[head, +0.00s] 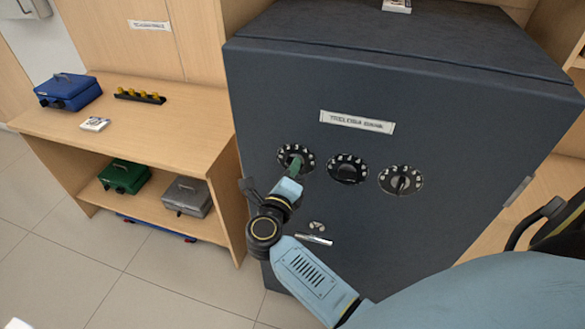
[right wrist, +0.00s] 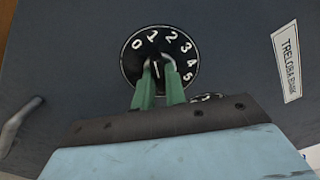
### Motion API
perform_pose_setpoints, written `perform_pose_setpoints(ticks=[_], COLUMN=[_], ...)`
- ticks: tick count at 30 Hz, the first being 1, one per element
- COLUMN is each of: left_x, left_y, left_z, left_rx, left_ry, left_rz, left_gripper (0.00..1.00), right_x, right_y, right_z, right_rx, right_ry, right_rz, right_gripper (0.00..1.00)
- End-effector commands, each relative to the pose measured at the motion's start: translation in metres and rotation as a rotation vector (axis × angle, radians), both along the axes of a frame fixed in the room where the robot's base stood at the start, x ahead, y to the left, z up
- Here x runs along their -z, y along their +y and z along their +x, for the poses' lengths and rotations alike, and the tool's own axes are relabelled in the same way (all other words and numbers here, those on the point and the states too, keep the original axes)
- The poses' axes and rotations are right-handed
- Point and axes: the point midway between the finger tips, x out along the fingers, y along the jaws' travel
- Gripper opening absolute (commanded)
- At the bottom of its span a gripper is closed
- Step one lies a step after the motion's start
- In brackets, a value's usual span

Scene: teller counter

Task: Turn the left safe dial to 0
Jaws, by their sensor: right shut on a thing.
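The left safe dial (head: 309,155) is a round black dial with white digits on the front of a dark grey safe (head: 440,110). The right wrist view shows the same dial (right wrist: 126,66) up close, with digits 0 to 5 readable. My right gripper (head: 294,166), with green fingers, is shut on its knob, one fingertip on each side, as the wrist view (right wrist: 157,80) shows. A white line on the knob appears to point toward the 1 in that view; the fingers hide the dial's lower part. My left gripper is not in view.
The middle dial (head: 347,169) and right dial (head: 401,181) sit close beside it. A silver handle (head: 314,240) is below the dials. To the left stands a wooden shelf (head: 190,125) with a blue cash box (head: 68,91) on top and green and grey boxes below.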

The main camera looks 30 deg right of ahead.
Motion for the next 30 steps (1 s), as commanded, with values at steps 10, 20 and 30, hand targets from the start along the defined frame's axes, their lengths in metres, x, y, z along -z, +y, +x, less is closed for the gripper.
perform_pose_setpoints(ticks=[10,20,30], left_x=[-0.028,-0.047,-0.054], left_y=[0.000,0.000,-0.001], left_z=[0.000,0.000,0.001], left_rx=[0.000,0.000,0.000], left_ry=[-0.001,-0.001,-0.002], left_rz=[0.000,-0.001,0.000], left_gripper=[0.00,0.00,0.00], right_x=[-0.003,-0.001,0.000], right_y=[0.001,0.001,0.001], right_z=[0.000,0.000,0.000], right_rx=[0.000,-0.001,-0.001], right_ry=[0.160,0.314,0.380], right_rz=[-0.131,-0.263,-0.322], right_gripper=[0.00,0.00,0.00])
